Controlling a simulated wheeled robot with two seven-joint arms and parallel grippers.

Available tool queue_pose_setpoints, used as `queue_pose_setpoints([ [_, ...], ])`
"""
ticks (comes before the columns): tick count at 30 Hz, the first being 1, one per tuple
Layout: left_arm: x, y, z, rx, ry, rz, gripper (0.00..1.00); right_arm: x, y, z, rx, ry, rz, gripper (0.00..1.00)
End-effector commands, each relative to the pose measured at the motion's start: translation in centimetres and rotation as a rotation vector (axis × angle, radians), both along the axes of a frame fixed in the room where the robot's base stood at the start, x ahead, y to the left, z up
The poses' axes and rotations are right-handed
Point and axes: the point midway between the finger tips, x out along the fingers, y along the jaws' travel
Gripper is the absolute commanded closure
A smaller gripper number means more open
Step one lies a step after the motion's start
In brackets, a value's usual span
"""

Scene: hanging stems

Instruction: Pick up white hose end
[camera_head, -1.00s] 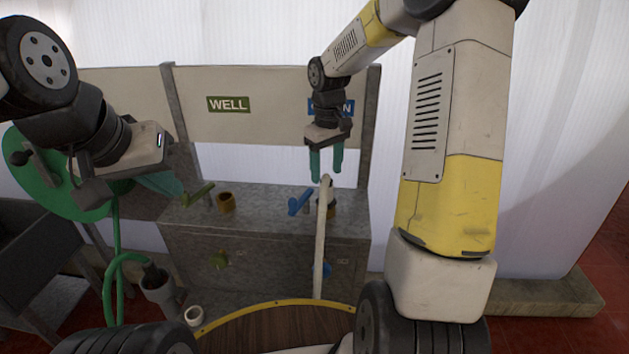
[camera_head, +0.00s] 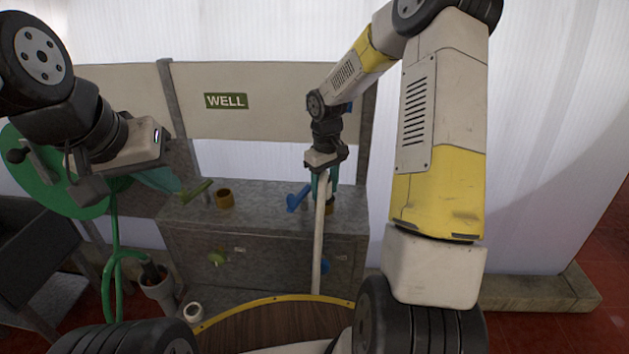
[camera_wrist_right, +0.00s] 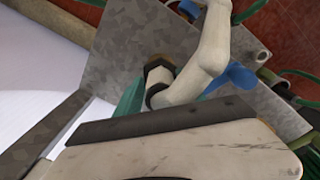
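The white hose (camera_head: 320,235) rises from below in front of the grey bench, and its upper end bends over near a brass-coloured outlet. My right gripper (camera_head: 324,186) points down at this upper end, with its teal fingers on either side of it and apart. In the right wrist view the hose (camera_wrist_right: 208,55) bends toward a dark-ringed collar (camera_wrist_right: 158,77), with a teal finger (camera_wrist_right: 130,105) beside it. Whether the fingers touch the hose is not clear. My left gripper (camera_head: 160,181) is off to the left, away from the hose, its fingers partly hidden.
The grey bench (camera_head: 265,240) carries a blue lever (camera_head: 297,198), a green lever (camera_head: 196,192) and a brass outlet (camera_head: 225,199). A WELL sign (camera_head: 226,101) is on the back board.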

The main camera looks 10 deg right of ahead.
Motion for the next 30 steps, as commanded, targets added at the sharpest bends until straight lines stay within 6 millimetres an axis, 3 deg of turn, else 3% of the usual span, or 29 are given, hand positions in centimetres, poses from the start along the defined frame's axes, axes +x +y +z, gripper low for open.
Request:
queue_pose_setpoints([
  [1,0.0,0.0,0.0,0.0,0.0,0.0,1.0,0.0,0.0,0.0,0.0,0.0,0.0,0.66],
  [6,0.0,0.0,0.0,0.0,0.0,0.0,1.0,0.0,0.0,0.0,0.0,0.0,0.0,1.0],
  [17,0.0,0.0,0.0,0.0,0.0,0.0,1.0,0.0,0.0,0.3,0.0,-0.001,0.0,1.0],
  [26,0.0,0.0,0.0,0.0,0.0,0.0,1.0,0.1,0.1,3.8,0.0,-0.004,0.0,1.0],
  [30,0.0,0.0,0.0,0.0,0.0,0.0,1.0,-2.7,1.3,3.9,-0.002,0.001,0.004,1.0],
])
